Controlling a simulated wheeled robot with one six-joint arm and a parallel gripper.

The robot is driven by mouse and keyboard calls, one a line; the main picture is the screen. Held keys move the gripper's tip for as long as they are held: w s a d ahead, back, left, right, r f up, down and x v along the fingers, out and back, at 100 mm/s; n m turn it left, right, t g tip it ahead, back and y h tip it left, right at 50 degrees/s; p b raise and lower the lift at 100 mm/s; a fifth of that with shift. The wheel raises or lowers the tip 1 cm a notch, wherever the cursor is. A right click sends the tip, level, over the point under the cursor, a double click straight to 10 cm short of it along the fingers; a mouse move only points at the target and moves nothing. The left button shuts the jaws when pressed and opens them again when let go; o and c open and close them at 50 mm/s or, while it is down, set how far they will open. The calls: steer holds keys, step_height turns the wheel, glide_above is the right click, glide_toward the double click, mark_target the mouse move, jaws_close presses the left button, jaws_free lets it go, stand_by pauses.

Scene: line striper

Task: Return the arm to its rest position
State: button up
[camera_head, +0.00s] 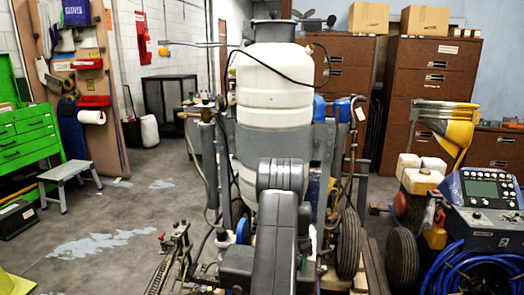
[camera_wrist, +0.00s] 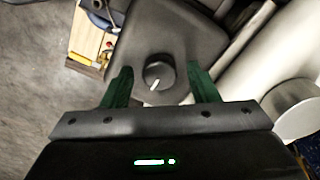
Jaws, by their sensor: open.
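In the wrist view my gripper (camera_wrist: 158,88) is open, its two green fingers apart on either side of a round black knob (camera_wrist: 158,74) with a white pointer. The knob sits on a dark grey panel (camera_wrist: 185,35). I cannot tell whether the fingers touch the panel, and nothing is seen held between them. In the head view my dark grey arm (camera_head: 280,215) reaches forward toward the line striper with its big white tank (camera_head: 272,85). My gripper is hidden there behind the arm.
A blue control unit with hoses (camera_head: 487,200) stands close at the right, beside a cart with a yellow hopper (camera_head: 455,130). A small step stool (camera_head: 68,170) and a green tool cabinet (camera_head: 30,140) are at the left. The floor at the left (camera_head: 140,215) is mostly clear.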

steer(key=n+p, duration=0.2)
steer(key=n, duration=0.1)
steer(key=n+p, duration=0.3)
steer(key=shift+s+r+n, duration=0.1)
steer(key=shift+r+n, duration=0.1)
steer(key=shift+n, duration=0.1)
steer(key=n+p, duration=0.2)
steer(key=shift+p, duration=0.3)
steer(key=shift+f+n+p, duration=0.2)
steer(key=shift+n+p, duration=0.15)
steer(key=shift+n, duration=0.05)
